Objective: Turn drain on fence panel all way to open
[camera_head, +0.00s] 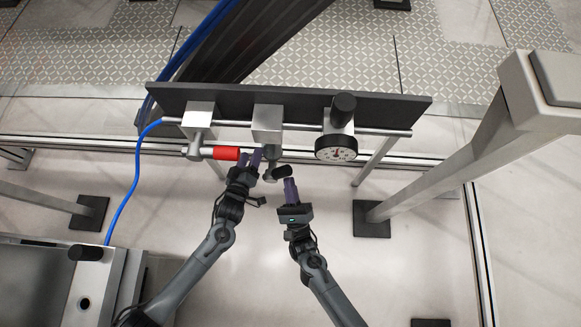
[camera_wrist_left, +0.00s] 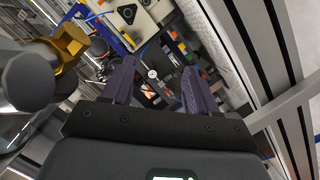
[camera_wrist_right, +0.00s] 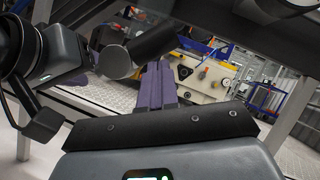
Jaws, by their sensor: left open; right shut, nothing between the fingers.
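The fence panel's dark board (camera_head: 365,103) carries three square fittings. The middle fitting (camera_head: 267,122) has a metal valve below it with a short black handle (camera_head: 283,172), which I take as the drain. The handle points to the right, slightly upward. In the right wrist view a dark cylinder (camera_wrist_right: 153,42), likely this handle, lies just beyond my fingertips. My right gripper (camera_head: 290,182) is shut and empty, just below the handle; contact cannot be told. My left gripper (camera_head: 251,158) is open, left of the valve. Its spread purple fingers show in the left wrist view (camera_wrist_left: 155,80) with nothing between them.
A red-handled valve (camera_head: 224,153) hangs on the left fitting, close to my left fingers. A round gauge (camera_head: 336,149) with a black knob (camera_head: 344,103) is on the right. A blue hose (camera_head: 137,180) runs down at left. A grey post (camera_head: 440,150) stands right.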

